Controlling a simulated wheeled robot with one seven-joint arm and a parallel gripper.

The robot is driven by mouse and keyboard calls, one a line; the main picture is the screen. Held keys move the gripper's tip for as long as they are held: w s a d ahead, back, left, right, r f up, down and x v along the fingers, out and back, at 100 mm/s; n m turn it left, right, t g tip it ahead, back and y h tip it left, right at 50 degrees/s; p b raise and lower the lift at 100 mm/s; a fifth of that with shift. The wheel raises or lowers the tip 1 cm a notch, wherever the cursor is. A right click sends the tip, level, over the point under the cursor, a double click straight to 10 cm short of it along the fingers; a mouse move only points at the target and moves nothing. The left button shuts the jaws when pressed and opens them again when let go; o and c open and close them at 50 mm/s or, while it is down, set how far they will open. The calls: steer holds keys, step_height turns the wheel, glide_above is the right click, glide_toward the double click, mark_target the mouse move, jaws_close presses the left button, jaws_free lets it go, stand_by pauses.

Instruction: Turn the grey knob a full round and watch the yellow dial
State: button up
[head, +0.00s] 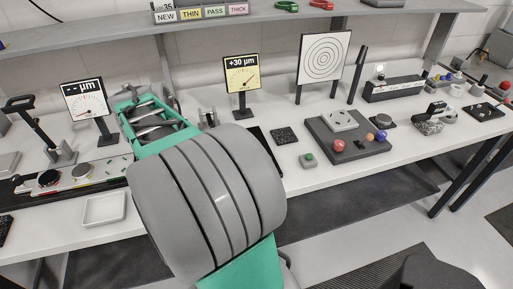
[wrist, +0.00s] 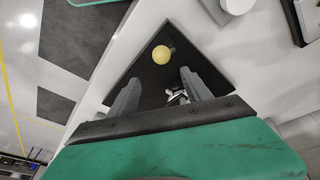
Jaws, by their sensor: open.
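The yellow dial (head: 241,79) stands upright on a post in the head view, behind my arm, under a black label reading +30 µm. I cannot tell for sure which thing is the grey knob; a pale grey round piece (wrist: 237,5) shows at the top of the wrist view. My gripper (wrist: 159,78) is open over a black plate (wrist: 208,63). A yellow ball (wrist: 161,53) on the plate lies just beyond the fingertips. A small shiny part (wrist: 176,97) sits between the fingers.
A white dial (head: 85,100) stands at the left. A black board (head: 318,122) with coloured balls and a white plate is at the right, near a small green-topped block (head: 308,160). A ringed target (head: 323,59) stands behind. A white tray (head: 104,209) lies near the front edge.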

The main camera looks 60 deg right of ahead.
steer(key=s+d+m+g, duration=0.3)
steer(key=s+d+m, duration=0.8)
steer(key=d, duration=0.4)
steer(key=shift+m+y, duration=0.3)
steer(key=shift+m, duration=0.3)
steer(key=x, duration=0.7)
steer(key=shift+c, duration=0.4)
jaws_close()
